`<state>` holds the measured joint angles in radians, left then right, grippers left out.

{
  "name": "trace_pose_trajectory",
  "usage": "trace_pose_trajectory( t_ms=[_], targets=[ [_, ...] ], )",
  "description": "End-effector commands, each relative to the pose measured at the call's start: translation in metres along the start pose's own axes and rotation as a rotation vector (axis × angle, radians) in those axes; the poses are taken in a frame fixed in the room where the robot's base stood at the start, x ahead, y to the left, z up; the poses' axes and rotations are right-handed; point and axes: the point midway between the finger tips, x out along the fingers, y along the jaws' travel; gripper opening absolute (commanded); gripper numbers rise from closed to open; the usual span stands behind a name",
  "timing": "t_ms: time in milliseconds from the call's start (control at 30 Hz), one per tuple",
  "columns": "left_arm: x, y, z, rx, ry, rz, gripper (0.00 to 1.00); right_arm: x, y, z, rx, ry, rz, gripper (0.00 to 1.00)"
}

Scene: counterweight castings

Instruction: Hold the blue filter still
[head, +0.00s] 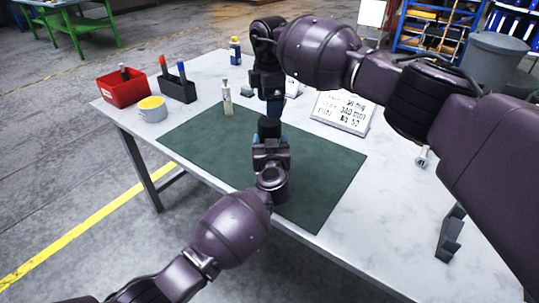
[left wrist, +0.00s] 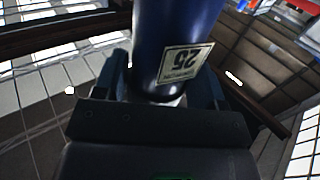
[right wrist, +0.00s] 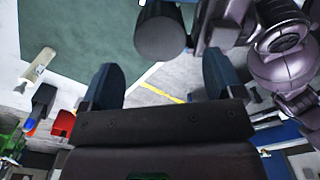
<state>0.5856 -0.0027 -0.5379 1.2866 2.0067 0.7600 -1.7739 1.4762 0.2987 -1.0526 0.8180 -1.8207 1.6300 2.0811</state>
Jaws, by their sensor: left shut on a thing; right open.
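The blue filter (left wrist: 172,25) is a dark blue cylinder with a white label reading 25. It stands between the fingers of my left gripper (left wrist: 162,88), which is shut on it. In the head view the filter's black end (head: 268,128) shows above the left gripper, over the green mat (head: 320,172); most of its body is hidden. My right gripper (right wrist: 162,78) is open and empty. It is beyond the filter in the head view, and its blue fingertip (head: 275,108) shows there. In the right wrist view the filter's dark round end (right wrist: 160,38) is ahead of the fingers, apart from them.
On the white table's left side are a red bin (head: 124,90), a yellow-topped round container (head: 152,109) and a black holder (head: 178,90) with markers. A white bottle (head: 227,100) stands at the mat's back edge. A printed sign (head: 343,111) stands right. The mat's right part is clear.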

Motion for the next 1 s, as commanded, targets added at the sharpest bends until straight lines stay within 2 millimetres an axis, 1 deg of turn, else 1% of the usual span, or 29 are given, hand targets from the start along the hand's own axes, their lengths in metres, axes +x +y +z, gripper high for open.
trace_pose_trajectory(
  t_ms=[1000],
  targets=[
    [-0.0002,0.0002,0.0002,0.000,0.000,0.000,0.00,0.0002,-0.0001,-0.0005,-1.414,0.001,0.000,0.86]
  ],
)
